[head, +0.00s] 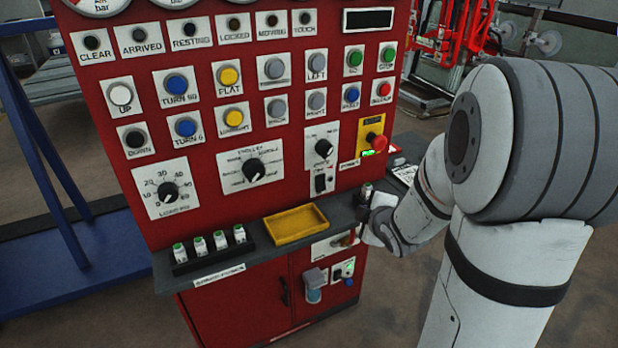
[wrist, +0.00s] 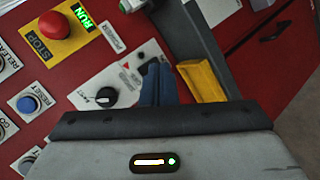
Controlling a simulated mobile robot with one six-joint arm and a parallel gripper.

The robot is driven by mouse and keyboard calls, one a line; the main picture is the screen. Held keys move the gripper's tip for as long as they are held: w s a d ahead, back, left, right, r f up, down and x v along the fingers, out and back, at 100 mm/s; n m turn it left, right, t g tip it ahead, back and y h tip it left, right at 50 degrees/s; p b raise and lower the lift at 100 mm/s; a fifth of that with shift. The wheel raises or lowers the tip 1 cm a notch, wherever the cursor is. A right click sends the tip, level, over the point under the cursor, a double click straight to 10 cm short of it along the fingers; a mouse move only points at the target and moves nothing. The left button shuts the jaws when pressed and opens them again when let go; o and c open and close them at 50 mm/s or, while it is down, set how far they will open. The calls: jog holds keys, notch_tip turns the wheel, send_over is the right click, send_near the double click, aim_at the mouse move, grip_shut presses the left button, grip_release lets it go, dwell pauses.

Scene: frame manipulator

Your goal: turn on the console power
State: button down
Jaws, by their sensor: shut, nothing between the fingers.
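The console (head: 225,130) is a red panel with many labelled buttons and knobs. A small black rocker switch (head: 321,183) on a white plate sits below a black knob (head: 323,149); a small label (head: 349,164) beside it appears to read POWER. That label (wrist: 113,35) also shows in the wrist view. My gripper (head: 372,212) is low at the console's right side, by the ledge, partly hidden in the head view. In the wrist view my gripper's dark blue fingers (wrist: 158,72) are shut and empty, in front of the white plate and ledge; they seem to cover the rocker. Contact cannot be told.
A red stop button (head: 378,142) on a yellow plate is beside a lit green RUN sign (head: 368,154). The grey ledge (head: 262,252) bears a yellow tray (head: 296,224) and several green-topped white pieces (head: 200,245). A blue frame (head: 45,165) stands at left.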

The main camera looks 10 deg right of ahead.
aim_at(321, 190)
jog(key=f+n+t+y, duration=0.1)
jog(key=n, duration=0.1)
jog(key=w+a+f+n+t+y+b, duration=0.1)
jog(key=f+n+y, duration=0.1)
jog(key=w+f+n+t+y+b, duration=0.1)
jog(key=n, duration=0.2)
jog(key=shift+a+f+t+y, duration=0.3)
jog(key=shift+a+t, duration=0.1)
jog(key=p+x, duration=0.2)
jog(key=x, duration=1.2)
jog(key=shift+a, duration=0.1)
